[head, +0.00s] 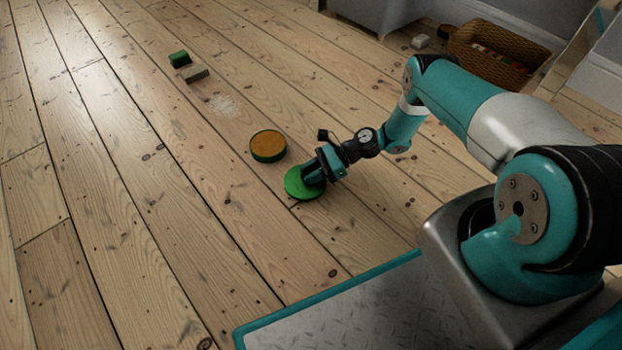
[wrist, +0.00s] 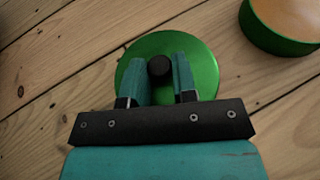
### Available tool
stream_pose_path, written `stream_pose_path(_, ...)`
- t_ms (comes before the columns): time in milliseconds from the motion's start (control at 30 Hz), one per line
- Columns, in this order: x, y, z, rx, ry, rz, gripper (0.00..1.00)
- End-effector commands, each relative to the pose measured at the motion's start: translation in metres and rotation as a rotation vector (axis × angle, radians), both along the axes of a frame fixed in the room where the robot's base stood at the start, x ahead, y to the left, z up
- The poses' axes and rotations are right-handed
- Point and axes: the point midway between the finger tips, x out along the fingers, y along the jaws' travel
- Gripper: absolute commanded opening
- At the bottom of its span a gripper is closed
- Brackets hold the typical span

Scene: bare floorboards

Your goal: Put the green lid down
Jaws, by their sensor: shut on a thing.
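The green lid (head: 297,187) is a flat round disc with a black knob in its middle. It is at or just above the floorboards; I cannot tell whether it touches them. My gripper (head: 313,178) is over the lid and shut on its knob. In the wrist view the two teal fingers of my gripper (wrist: 160,72) stand on either side of the black knob, with the green lid (wrist: 206,60) spread out below. The lid's near edge is hidden behind the gripper there.
A round green tin (head: 268,156) with an orange-brown top surface stands just beyond the lid. It also shows in the wrist view (wrist: 262,36). A green block (head: 180,59), a tan block (head: 195,74) and a pale powdery patch (head: 224,104) lie farther back. A wicker basket (head: 512,50) stands at the back right. Floor at left is clear.

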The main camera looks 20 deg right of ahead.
Motion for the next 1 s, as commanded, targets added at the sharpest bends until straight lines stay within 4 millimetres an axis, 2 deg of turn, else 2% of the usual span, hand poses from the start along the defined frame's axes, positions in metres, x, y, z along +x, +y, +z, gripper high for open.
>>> stream_pose_path(33,0.0,0.0,-0.012,0.0,0.0,0.0,0.03)
stream_pose_path(467,0.0,0.0,-0.015,0.0,0.0,0.0,0.03)
stream_pose_path(500,0.0,0.0,-0.013,0.0,0.0,0.0,0.35)
stream_pose_path(567,0.0,0.0,-0.013,0.0,0.0,0.0,0.49)
stream_pose_path(600,0.0,0.0,-0.013,0.0,0.0,0.0,0.52)
stream_pose_path(933,0.0,0.0,-0.008,0.0,-0.001,0.0,0.52)
stream_pose_path(1000,0.0,-0.008,-0.004,0.0,-0.001,-0.003,0.52)
